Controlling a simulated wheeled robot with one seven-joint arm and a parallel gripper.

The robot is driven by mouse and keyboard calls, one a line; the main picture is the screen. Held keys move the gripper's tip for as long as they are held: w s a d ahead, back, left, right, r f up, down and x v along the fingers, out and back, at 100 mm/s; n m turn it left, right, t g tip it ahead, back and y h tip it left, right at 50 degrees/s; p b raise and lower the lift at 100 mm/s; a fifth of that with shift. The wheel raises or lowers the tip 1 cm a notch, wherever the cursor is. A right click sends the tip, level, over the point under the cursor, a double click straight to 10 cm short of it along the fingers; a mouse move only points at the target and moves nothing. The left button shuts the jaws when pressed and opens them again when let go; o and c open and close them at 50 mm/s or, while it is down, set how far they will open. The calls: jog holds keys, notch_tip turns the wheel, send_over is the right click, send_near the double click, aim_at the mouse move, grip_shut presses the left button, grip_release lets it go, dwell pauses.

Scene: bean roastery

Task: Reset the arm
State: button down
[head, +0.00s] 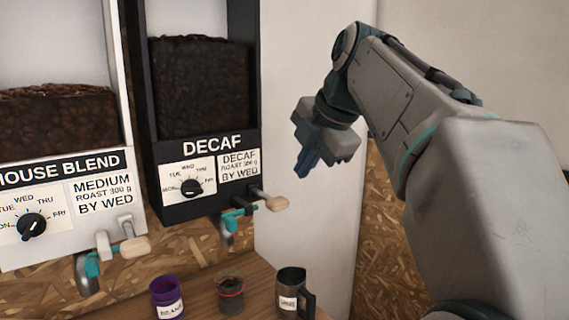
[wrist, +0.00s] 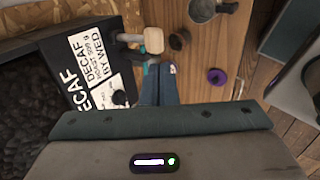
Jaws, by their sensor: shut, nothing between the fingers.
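My gripper (head: 305,168) hangs in the air to the right of the decaf dispenser, its blue fingers together and pointing down. Nothing is held between them. In the wrist view the shut fingers (wrist: 158,88) show at the middle, above the gripper's body. My arm reaches in from the right of the head view, bent at the elbow.
The black decaf dispenser (head: 205,150) and white house blend dispenser (head: 70,165) stand at left, with lever handles below. On the wooden counter (head: 255,271) stand a purple container (head: 166,298), a dark-filled jar (head: 230,295) and a dark mug (head: 290,289).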

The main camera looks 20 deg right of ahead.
jog(key=shift+f, duration=0.1)
jog(key=s+a+f+m+g+p, duration=0.1)
jog(key=s+a+f+m+p, duration=0.1)
jog(key=s+f+m, duration=0.2)
jog(key=s+a+f+m+g+h+p, duration=0.1)
jog(key=s+f+m, duration=0.4)
jog(key=f+m, duration=0.5)
jog(key=s+a+f+m+g+p, duration=0.1)
jog(key=s+a+f+m+p, duration=0.2)
jog(key=f+m, duration=0.4)
notch_tip(320, 180, down, 5)
jog(key=shift+s+a+r+g+h, duration=0.1)
jog(key=shift+s+a+g+h, duration=0.25)
jog(key=shift+s+a, duration=0.65)
jog(key=shift+w+a, duration=0.25)
